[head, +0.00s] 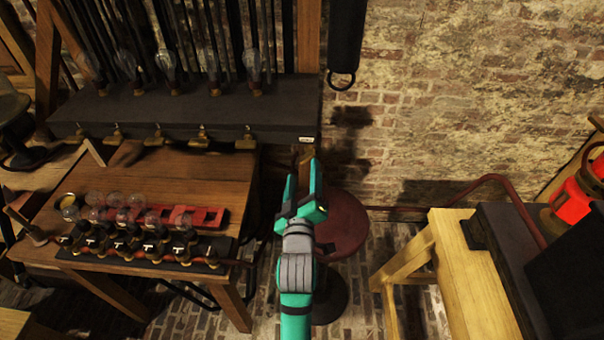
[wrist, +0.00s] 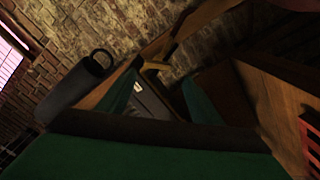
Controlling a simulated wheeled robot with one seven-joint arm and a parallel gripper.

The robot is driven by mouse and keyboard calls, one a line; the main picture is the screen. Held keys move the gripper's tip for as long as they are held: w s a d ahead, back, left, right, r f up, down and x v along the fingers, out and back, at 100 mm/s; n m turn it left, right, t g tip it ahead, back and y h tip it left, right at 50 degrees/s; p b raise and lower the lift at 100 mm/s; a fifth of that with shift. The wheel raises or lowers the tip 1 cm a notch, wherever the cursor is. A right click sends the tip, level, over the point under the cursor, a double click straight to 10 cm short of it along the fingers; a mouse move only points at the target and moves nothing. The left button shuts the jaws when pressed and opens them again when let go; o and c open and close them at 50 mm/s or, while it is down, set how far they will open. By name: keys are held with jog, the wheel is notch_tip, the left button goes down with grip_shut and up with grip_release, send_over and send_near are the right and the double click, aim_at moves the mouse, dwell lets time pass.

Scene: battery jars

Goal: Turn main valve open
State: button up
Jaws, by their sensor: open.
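No part is clearly marked as the main valve. A brass piece (wrist: 155,66) shows beyond my fingertips in the wrist view, near the end of the dark shelf, and may be its handle. In the head view a small brass-coloured piece (head: 306,155) shows just above the fingertips, partly hidden by them. My gripper (head: 304,188) is raised in front of the shelf's right end, with its fingers apart and nothing between them. In the wrist view the gripper (wrist: 162,98) also shows open, and a gap to the brass piece seems to remain.
Several brass taps (head: 203,141) line the dark shelf (head: 200,105) under glass bulbs. A wooden table (head: 225,180) with jars stands at left. A round red stool (head: 345,225) is behind my arm. A yellow wooden bench (head: 450,265) stands at right. A dark hanging cylinder (head: 346,35) is above.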

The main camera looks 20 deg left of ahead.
aim_at(307, 160)
jog(key=shift+w+d, duration=0.1)
jog(key=shift+d, duration=0.2)
jog(key=c, duration=0.5)
jog(key=shift+m, duration=0.3)
jog(key=c, duration=0.3)
jog(key=s+d+m, duration=0.1)
jog(key=s+m, duration=0.3)
jog(key=m, duration=1.3)
jog(key=x, duration=1)
jog(key=shift+w+d+f, duration=0.1)
jog(key=shift+d+f, duration=0.05)
jog(key=shift+d, duration=0.05)
grip_shut()
